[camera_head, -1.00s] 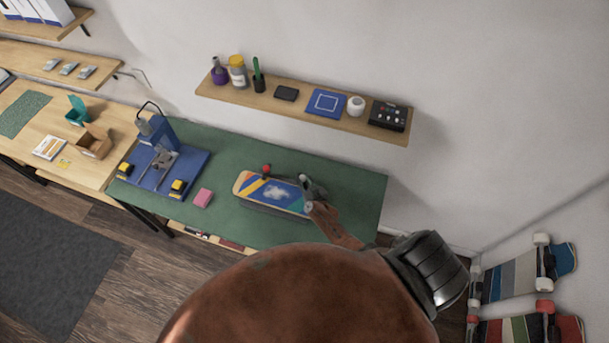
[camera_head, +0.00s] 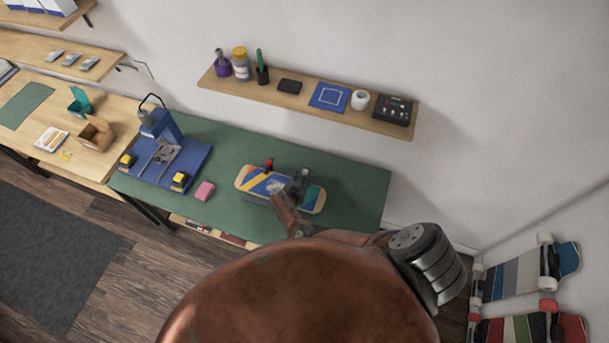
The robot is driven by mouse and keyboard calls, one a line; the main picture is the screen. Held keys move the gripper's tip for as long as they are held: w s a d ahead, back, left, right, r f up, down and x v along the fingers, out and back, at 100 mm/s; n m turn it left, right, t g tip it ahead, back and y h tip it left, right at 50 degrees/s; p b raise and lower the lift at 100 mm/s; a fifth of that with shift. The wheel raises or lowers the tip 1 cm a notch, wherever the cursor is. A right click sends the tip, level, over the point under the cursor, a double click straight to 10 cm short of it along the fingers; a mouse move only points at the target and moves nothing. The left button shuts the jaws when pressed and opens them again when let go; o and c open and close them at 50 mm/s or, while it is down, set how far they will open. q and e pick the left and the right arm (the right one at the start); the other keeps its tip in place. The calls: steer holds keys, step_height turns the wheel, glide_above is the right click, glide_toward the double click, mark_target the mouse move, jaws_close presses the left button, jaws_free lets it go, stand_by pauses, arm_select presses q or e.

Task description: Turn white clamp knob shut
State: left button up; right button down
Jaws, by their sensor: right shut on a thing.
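A skateboard deck (camera_head: 258,181) with blue, yellow and white graphics lies on the green-topped bench. A red knob (camera_head: 269,163) stands at its back edge. My right gripper (camera_head: 299,184) is over the right half of the deck, at the end of my brown arm. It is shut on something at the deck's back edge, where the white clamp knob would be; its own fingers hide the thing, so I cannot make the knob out. My left gripper is not in view.
A wall shelf (camera_head: 300,101) with jars and small boxes hangs behind. The bench's right end is clear.

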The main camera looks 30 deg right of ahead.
steer(key=shift+w+r, duration=0.1)
steer(key=shift+w, duration=0.1)
stand_by(0.3)
steer(key=c, duration=1.6)
jaws_free()
steer(key=shift+s, duration=0.15)
